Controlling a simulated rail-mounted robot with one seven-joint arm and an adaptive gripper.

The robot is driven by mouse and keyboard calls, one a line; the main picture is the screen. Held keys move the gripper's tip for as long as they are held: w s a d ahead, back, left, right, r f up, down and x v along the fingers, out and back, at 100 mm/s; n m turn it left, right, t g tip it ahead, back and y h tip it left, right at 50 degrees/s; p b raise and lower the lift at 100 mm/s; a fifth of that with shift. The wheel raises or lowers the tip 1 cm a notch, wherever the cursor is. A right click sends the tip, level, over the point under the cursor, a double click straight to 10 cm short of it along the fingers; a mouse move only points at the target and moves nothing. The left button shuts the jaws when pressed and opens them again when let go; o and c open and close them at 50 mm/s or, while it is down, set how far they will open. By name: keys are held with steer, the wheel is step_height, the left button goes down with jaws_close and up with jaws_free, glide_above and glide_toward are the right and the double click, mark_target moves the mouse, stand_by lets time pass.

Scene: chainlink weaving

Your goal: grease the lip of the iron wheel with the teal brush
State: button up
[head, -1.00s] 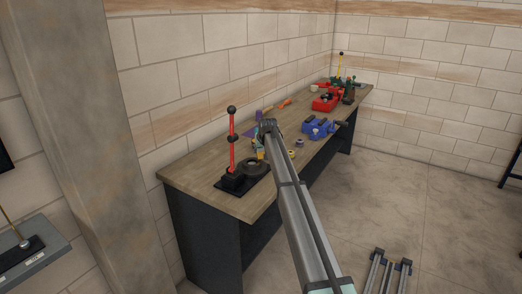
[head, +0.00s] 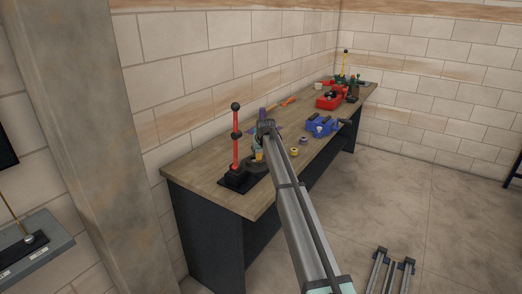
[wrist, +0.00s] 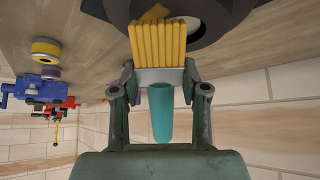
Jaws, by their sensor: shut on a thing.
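The iron wheel (head: 247,164) is a dark ring lying on the bench beside the red-handled lever, partly hidden by my arm in the head view. In the wrist view its dark rim (wrist: 205,22) shows at the top. My gripper (wrist: 159,92) is shut on the teal brush (wrist: 162,122), a finger on each side, with the teal handle pointing back toward the palm. The yellow bristles point at the wheel and overlap its rim in the picture; I cannot tell for certain if they touch. In the head view my gripper (head: 266,132) is just above the wheel.
The red-handled lever (head: 236,140) stands upright close left of the wheel. Small rolls (head: 294,152), a blue vise (head: 320,126) and a red vise (head: 331,101) sit farther along the bench (head: 205,180). The wall runs along the bench's back.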

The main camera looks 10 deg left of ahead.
steer(key=shift+s+a+r, duration=0.1)
steer(key=shift+s+a, duration=0.3)
steer(key=shift+s, duration=0.4)
steer(key=shift+s+a, duration=0.4)
steer(key=shift+s, duration=0.35)
steer(key=shift+w, duration=0.15)
steer(key=shift+w+d, duration=0.4)
steer(key=shift+w, duration=0.25)
steer(key=shift+w+d+f+b, duration=0.1)
steer(key=shift+w+d+b, duration=0.2)
steer(key=shift+w, duration=0.35)
steer(key=shift+w+d+f+b, duration=0.1)
steer(key=shift+w+d, duration=0.3)
steer(key=shift+w, duration=0.25)
steer(key=shift+w+d+r, duration=0.1)
steer(key=shift+w+d, duration=0.3)
steer(key=shift+w, duration=0.35)
steer(key=shift+w+d+r, duration=0.1)
steer(key=shift+w+d, duration=0.25)
steer(key=shift+w, duration=0.35)
steer(key=shift+s+f, duration=0.1)
